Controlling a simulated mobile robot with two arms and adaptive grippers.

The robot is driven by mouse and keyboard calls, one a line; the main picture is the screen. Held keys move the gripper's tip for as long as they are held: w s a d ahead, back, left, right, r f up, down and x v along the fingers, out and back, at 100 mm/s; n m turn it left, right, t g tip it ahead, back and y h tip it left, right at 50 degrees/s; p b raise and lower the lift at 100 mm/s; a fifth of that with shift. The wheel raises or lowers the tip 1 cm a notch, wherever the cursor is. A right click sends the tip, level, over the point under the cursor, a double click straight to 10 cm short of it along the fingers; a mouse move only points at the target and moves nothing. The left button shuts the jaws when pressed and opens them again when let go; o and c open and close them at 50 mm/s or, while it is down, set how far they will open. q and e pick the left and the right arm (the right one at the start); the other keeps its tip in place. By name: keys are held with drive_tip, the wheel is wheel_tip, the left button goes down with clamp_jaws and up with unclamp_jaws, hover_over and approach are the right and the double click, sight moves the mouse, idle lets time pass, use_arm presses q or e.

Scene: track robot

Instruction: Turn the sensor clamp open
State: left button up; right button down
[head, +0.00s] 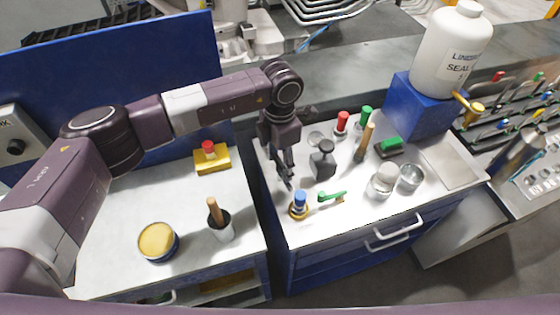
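My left gripper (287,180) hangs pointing down over the middle worktop, its dark fingers just above and behind a blue-capped piece (299,204) with a brass-coloured base. I cannot tell the gap between the fingers, and I see nothing held. A small green lever (332,196) lies to the right of the blue-capped piece, apart from the gripper. I cannot tell for certain which of these parts is the sensor clamp. My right gripper is out of the picture.
A black block-like device (322,161), red and green capped items, a wooden handle (364,142) and glass jars (384,179) stand close by. A white jug (452,50) sits on a blue box (418,106). A cup (220,225) and yellow-topped tin (158,241) stand left.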

use_arm(q)
drive_tip(key=c, duration=0.3)
drive_tip(key=shift+c, duration=0.2)
drive_tip(key=n+b, duration=0.2)
drive_tip(key=shift+w+f+b, duration=0.1)
drive_tip(key=shift+f+b, duration=0.1)
drive_tip(key=shift+b, duration=0.15)
drive_tip(key=n+b, duration=0.9)
drive_tip(key=n, duration=0.1)
drive_tip(key=shift+r+n+b, duration=0.2)
drive_tip(key=shift+n+b, duration=1)
drive_tip(key=shift+n, duration=0.7)
